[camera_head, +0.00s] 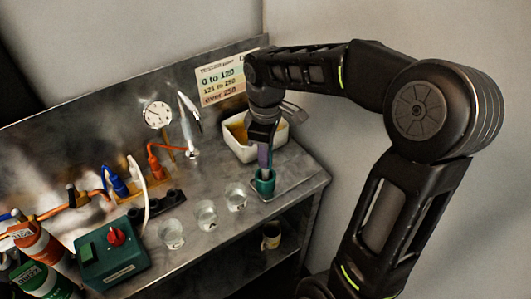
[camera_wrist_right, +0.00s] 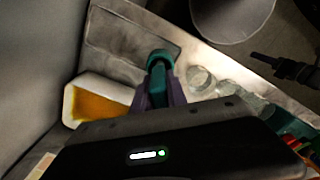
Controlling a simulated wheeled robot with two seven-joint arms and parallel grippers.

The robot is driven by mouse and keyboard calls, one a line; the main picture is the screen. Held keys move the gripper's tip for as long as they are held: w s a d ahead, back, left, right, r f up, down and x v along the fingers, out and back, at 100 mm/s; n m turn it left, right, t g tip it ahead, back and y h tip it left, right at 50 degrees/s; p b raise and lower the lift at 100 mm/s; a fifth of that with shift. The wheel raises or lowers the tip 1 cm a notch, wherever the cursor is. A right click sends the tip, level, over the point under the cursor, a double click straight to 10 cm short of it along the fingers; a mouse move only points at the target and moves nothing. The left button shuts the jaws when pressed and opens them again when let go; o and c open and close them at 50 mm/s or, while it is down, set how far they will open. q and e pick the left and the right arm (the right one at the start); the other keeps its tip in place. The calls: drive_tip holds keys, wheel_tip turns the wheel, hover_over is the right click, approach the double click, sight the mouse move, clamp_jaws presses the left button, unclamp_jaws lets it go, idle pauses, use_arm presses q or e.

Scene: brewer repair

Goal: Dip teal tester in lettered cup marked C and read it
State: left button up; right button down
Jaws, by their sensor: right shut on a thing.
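My right gripper (camera_head: 264,150) points down at the right end of the bench, its fingers shut on the teal tester. In the right wrist view the teal tester (camera_wrist_right: 157,78) shows between the purple-grey fingers (camera_wrist_right: 160,92). Its far end meets a round teal holder (camera_wrist_right: 160,57), which stands upright in the head view (camera_head: 264,184); I cannot tell how deep the tester sits in it. Three clear cups, a near one (camera_head: 171,235), a middle one (camera_head: 206,214) and a far one (camera_head: 235,196), stand in a row left of the holder. Their letters are not legible. My left gripper is not in view.
A white tub with amber contents (camera_head: 241,151) stands behind the gripper. A green box with a red knob (camera_head: 112,255) and canisters (camera_head: 40,278) stand at left. A range chart (camera_head: 221,79) is on the back wall. A mug (camera_head: 271,236) sits on the shelf below.

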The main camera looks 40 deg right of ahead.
drive_tip(key=shift+f, duration=0.4)
idle(0.3)
drive_tip(key=c, duration=1.3)
unclamp_jaws()
drive_tip(key=shift+o, duration=0.8)
drive_tip(key=o, duration=0.5)
drive_tip(key=shift+c, duration=0.2)
drive_tip(key=shift+r, duration=0.1)
drive_tip(key=shift+r+p, duration=2.65)
drive_tip(key=shift+r, duration=0.75)
